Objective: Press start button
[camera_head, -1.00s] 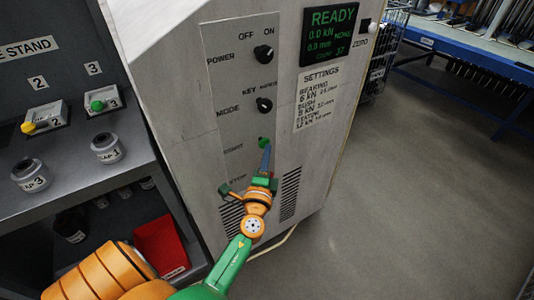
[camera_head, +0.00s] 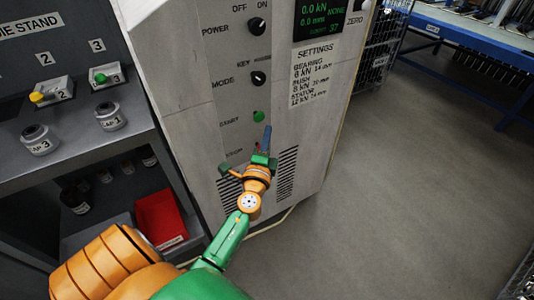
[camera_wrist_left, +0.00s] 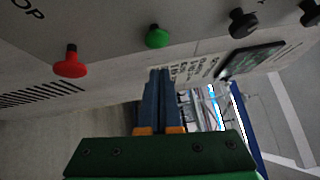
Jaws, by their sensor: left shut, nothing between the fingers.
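The green start button (camera_head: 259,116) is on the grey front panel of the machine, beside the START label. It also shows in the left wrist view (camera_wrist_left: 158,38), with the red stop button (camera_wrist_left: 71,63) to its left. My left gripper (camera_head: 267,130) is shut and empty, its blue fingers just below the start button in the head view. In the left wrist view the fingertips (camera_wrist_left: 161,72) lie below the green button, with a gap in the picture. In the head view the gripper partly hides the stop button. My right gripper is not in view.
Above the start button are the MODE knob (camera_head: 258,78) and POWER knob (camera_head: 256,26). A display (camera_head: 319,20) is at the upper right. A grey stand (camera_head: 90,110) with buttons and cap jars is at the left, with a red bin (camera_head: 160,219) below. Open floor lies right.

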